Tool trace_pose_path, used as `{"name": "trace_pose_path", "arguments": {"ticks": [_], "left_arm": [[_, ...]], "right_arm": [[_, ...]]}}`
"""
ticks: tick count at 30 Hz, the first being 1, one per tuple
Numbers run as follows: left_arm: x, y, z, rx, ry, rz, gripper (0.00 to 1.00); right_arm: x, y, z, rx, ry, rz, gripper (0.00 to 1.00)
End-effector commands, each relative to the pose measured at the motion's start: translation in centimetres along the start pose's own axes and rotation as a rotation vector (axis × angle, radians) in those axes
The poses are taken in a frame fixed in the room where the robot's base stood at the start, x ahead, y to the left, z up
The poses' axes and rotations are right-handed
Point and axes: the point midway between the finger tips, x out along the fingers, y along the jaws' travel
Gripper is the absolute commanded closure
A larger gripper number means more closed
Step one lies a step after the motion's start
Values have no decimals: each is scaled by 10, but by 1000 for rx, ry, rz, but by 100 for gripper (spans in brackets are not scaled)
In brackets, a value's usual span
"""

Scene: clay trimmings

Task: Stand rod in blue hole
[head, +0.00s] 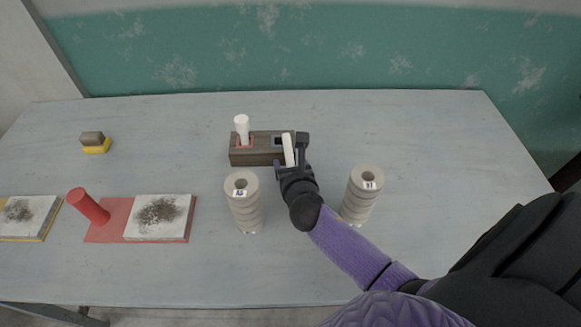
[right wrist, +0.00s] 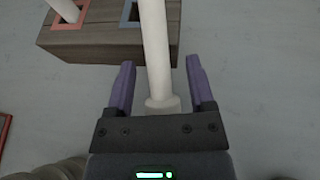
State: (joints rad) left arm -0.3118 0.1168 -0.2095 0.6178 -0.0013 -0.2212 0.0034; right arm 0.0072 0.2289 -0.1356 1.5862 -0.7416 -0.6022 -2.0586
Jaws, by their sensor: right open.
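A dark wooden block (head: 245,156) lies at the middle of the table. It has a red-framed hole (right wrist: 52,20) on its left and a blue-framed hole (head: 278,141) on its right; the blue frame also shows in the right wrist view (right wrist: 129,20). A white rod (head: 242,127) stands in the red-framed hole. Another white rod (head: 288,148) is upright in front of the block's right end, outside the blue-framed hole. My right gripper (right wrist: 160,80) is open with this rod (right wrist: 156,50) between its fingers. The rod's wider lower end is near the palm.
Two stacks of grey rings, labelled, stand left (head: 246,212) and right (head: 357,205) of my right arm. A red cylinder (head: 88,206) and a white tile (head: 150,228) with dark crumbs are at left. A yellow-based sponge (head: 96,146) lies behind them. The table's far right is clear.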

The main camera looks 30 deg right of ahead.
Motion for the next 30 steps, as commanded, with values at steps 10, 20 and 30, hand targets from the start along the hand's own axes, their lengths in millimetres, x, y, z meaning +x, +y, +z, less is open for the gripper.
{"name": "trace_pose_path", "arguments": {"ticks": [10,20,30], "left_arm": [[-1,-3,3,1,-5,-4,20],[0,-2,1,-1,-1,-3,20],[-48,5,-20,-4,44,8,20]], "right_arm": [[-1,0,0,0,0,0,90],[-1,0,-2,-1,4,0,100],[-27,0,64,0,-5,1,100]]}}
